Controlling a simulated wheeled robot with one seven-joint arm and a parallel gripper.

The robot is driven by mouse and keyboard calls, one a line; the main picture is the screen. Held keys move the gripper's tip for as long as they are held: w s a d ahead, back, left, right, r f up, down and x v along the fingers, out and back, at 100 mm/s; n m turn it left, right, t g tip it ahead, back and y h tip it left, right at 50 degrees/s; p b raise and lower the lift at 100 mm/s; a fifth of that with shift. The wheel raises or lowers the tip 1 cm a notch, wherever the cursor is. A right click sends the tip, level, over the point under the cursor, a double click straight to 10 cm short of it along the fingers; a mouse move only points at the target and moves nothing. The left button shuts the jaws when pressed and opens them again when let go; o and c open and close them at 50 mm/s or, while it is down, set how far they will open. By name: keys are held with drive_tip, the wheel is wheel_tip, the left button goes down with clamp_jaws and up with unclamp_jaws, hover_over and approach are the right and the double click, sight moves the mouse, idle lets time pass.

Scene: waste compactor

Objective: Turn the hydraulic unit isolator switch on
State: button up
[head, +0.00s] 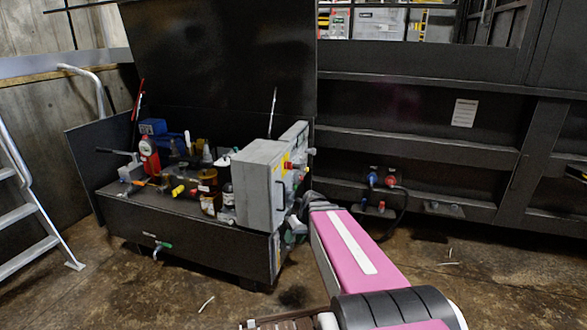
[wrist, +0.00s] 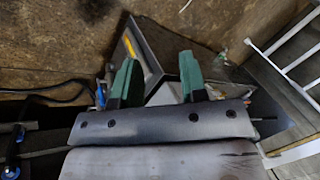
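The hydraulic unit (head: 190,235) is a dark open-lidded cabinet left of centre in the head view. A grey electrical box (head: 255,190) stands on its right end. A red and yellow rotary switch (head: 288,165), which looks like the isolator, sits on the box's right-hand side; its exact position is too small to read. My gripper (wrist: 157,60) has two green fingers standing apart, with nothing clearly held between them. In the head view it is mostly hidden behind my pink arm, low beside the box's right side. The switch cannot be made out in the wrist view.
The raised lid (head: 220,70) stands behind. A dark compactor wall (head: 420,130) with hose connectors (head: 380,180) is at right. A ladder (head: 30,210) stands at left.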

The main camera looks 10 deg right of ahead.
drive_tip(key=w+d+r+n+t+y, duration=0.1)
drive_tip(key=w+d+r+n+y, duration=0.15)
drive_tip(key=w, duration=0.45)
drive_tip(key=n+t+y, duration=0.7)
drive_tip(key=y, duration=0.1)
approach(289, 166)
drive_tip(key=x, duration=0.8)
drive_tip(key=shift+w+d+f, duration=0.2)
drive_tip(key=shift+w, duration=0.1)
drive_tip(key=shift+m, duration=0.25)
clamp_jaws()
